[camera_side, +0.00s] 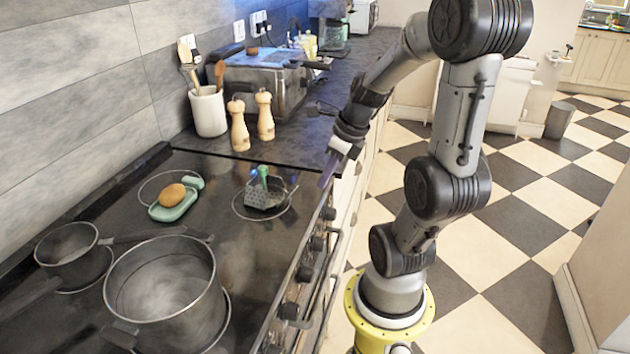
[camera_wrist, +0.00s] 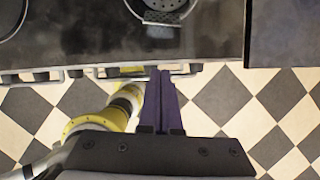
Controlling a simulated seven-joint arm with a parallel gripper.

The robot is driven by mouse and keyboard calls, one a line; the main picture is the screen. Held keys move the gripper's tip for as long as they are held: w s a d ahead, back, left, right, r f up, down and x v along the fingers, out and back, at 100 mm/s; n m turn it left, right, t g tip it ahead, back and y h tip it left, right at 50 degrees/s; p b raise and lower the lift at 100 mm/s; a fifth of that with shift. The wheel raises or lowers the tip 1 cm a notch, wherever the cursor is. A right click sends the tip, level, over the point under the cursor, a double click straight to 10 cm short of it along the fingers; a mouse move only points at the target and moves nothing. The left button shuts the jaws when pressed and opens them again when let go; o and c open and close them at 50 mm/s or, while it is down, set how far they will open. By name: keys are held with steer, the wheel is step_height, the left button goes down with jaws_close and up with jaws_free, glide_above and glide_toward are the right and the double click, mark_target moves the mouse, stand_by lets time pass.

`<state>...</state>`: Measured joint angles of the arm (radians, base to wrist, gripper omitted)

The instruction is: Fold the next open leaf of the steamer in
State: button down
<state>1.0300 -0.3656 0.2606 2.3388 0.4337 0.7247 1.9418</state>
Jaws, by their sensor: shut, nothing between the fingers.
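The steamer (camera_side: 263,197) is a small grey perforated piece with a green and blue upright part, standing on a round hob ring of the black cooktop. In the wrist view the steamer (camera_wrist: 166,8) is cut off by the top edge; its holed base and a darker leaf on the near side show. I cannot tell how each of its other leaves stands. My gripper (camera_side: 327,172) has purple fingers and is over the cooktop's front edge, right of the steamer and apart from it. In the wrist view my gripper (camera_wrist: 160,74) has its fingers together, with nothing between them.
A large pot (camera_side: 166,290) and a smaller pan (camera_side: 72,255) stand at the front left. A green dish (camera_side: 176,203) holds a brown egg-like thing (camera_side: 172,194). Two wooden mills (camera_side: 252,120) and a utensil crock (camera_side: 208,110) stand behind. An oven rail (camera_side: 325,262) runs along the front.

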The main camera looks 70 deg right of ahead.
mark_target(292, 192)
steer(key=x, duration=0.8)
steer(key=shift+f, duration=0.25)
steer(key=shift+w, duration=0.35)
steer(key=shift+w+d+r, duration=0.2)
steer(key=shift+w+r, duration=0.95)
steer(key=shift+w, duration=0.15)
steer(key=shift+w+r, duration=0.65)
steer(key=shift+w, duration=0.1)
steer(key=shift+w+d+r, duration=0.1)
steer(key=shift+w+r, duration=0.1)
steer(key=shift+w, duration=0.3)
steer(key=shift+w+d+r, duration=0.1)
steer(key=shift+w+r, duration=0.15)
steer(key=shift+w, duration=0.25)
steer(key=shift+w+d, duration=0.1)
steer(key=shift+w, duration=0.65)
steer(key=shift+s, duration=0.1)
steer(key=shift+r, duration=0.15)
